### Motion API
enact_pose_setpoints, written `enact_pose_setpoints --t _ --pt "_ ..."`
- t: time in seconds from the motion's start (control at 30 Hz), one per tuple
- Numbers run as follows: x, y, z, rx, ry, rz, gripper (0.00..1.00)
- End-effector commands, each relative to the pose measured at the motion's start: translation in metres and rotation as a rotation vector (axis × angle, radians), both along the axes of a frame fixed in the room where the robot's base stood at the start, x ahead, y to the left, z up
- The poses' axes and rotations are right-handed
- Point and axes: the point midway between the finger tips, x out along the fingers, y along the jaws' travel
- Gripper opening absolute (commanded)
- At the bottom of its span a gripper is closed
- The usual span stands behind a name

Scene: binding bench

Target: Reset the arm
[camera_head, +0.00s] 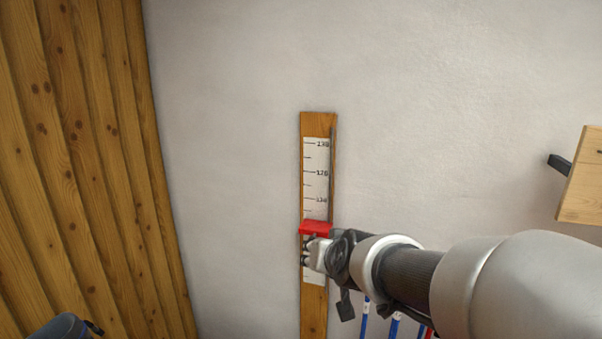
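My arm reaches in from the lower right, and my gripper (305,251) is at its end, in front of the wooden scale board. Its fingertips are just below a red slider block (316,227) on the board. I cannot tell whether they touch the block, or whether the gripper is open or shut. The board (318,122) is a narrow upright wooden strip on the wall, with a white printed scale (314,160) and a thin dark rod along its right side. My gripper and wrist hide part of the lower scale.
A plain pale wall (230,120) fills the middle, with open room around the board. Wooden planks (90,150) cover the left side. A wooden piece with a dark bracket (582,185) juts in at the right. Blue rods (395,326) show below my arm. A dark blue object (60,328) is at bottom left.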

Motion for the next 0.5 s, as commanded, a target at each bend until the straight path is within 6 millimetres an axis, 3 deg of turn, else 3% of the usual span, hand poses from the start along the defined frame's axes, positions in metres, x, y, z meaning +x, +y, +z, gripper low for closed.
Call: enact_pose_setpoints --t 0.03,0.13,0.3,0.4,0.5 --pt "-0.030 -0.010 0.005 -0.014 0.038 0.014 0.38" --pt "-0.093 -0.028 0.000 -0.056 0.143 0.041 0.38" --pt "-0.200 -0.062 -0.022 -0.135 0.324 0.049 0.38" --pt "-0.252 -0.079 -0.037 -0.175 0.416 0.037 0.38" --pt "-0.289 -0.091 -0.049 -0.206 0.483 0.023 0.38"
